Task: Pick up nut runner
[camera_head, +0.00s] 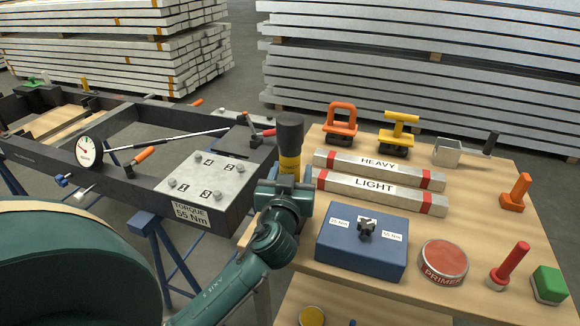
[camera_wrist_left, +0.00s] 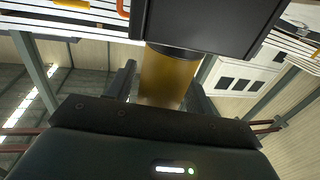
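The nut runner (camera_head: 289,134) has a wide black upper body and a yellow section below it. It is upright at the end of my left arm, in front of the table's left edge. My left gripper (camera_head: 289,179) is around its yellow part; the fingers are mostly hidden in the head view. In the left wrist view, the yellow section (camera_wrist_left: 168,78) lies between the two dark fingers of my left gripper (camera_wrist_left: 165,90), close against them, with the wide black body beyond. My right gripper is not in view.
The wooden table holds HEAVY (camera_head: 379,165) and LIGHT (camera_head: 375,187) bars, a blue box (camera_head: 345,250) with a knob, a PRIMER tin (camera_head: 444,262) and several small tools. At left, a dark frame (camera_head: 215,125) carries a numbered plate (camera_head: 207,182) with studs and a long gauge tool (camera_head: 90,151).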

